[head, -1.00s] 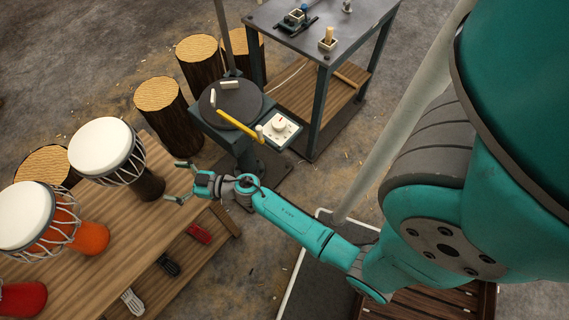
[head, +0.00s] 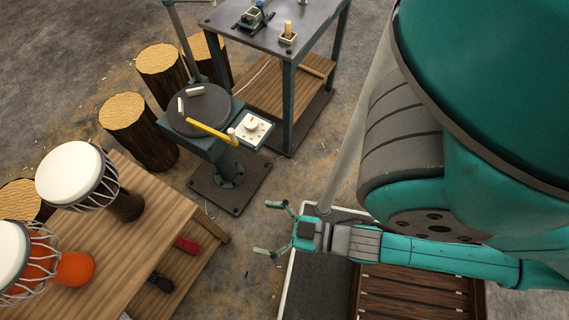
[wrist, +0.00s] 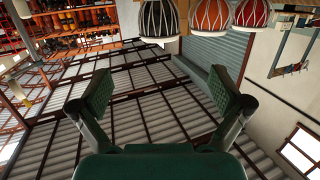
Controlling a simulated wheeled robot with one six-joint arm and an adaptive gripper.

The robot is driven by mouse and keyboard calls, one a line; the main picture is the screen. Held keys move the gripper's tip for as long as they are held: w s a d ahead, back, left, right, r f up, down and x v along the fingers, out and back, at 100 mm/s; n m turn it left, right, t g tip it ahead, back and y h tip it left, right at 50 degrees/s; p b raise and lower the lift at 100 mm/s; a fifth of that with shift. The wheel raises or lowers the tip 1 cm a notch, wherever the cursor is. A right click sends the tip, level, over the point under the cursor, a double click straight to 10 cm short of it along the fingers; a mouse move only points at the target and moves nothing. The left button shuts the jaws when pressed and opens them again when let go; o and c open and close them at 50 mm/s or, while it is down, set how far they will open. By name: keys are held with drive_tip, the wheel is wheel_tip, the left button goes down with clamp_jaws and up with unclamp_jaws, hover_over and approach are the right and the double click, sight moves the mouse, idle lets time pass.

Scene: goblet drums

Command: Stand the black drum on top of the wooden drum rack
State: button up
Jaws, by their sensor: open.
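The black drum (head: 76,178) stands upright at the far end of the wooden bench, with a white head, roped bowl and dark stem. In the wrist view, which appears upside down, the black drum (wrist: 160,18) is at the top edge, cut off. My gripper (head: 268,229) is open and empty, right of the bench and well apart from the drum. Its spread fingers (wrist: 160,95) also show in the wrist view with nothing between them. A slatted wooden surface (head: 415,296) lies below my arm; I cannot tell whether it is the drum rack.
An orange drum (head: 74,268) stands beside the black one. A lower shelf of the bench holds a red object (head: 187,245). A tool stand (head: 200,110), a metal table (head: 275,38) and log stumps (head: 135,127) are behind. Floor between bench and gripper is open.

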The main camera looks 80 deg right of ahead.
drive_tip(key=s+r+g, duration=0.1)
drive_tip(key=s+r, duration=0.3)
drive_tip(key=s, duration=0.1)
drive_tip(key=shift+d+g, duration=0.2)
drive_tip(key=shift+g, duration=0.1)
idle(1.0)
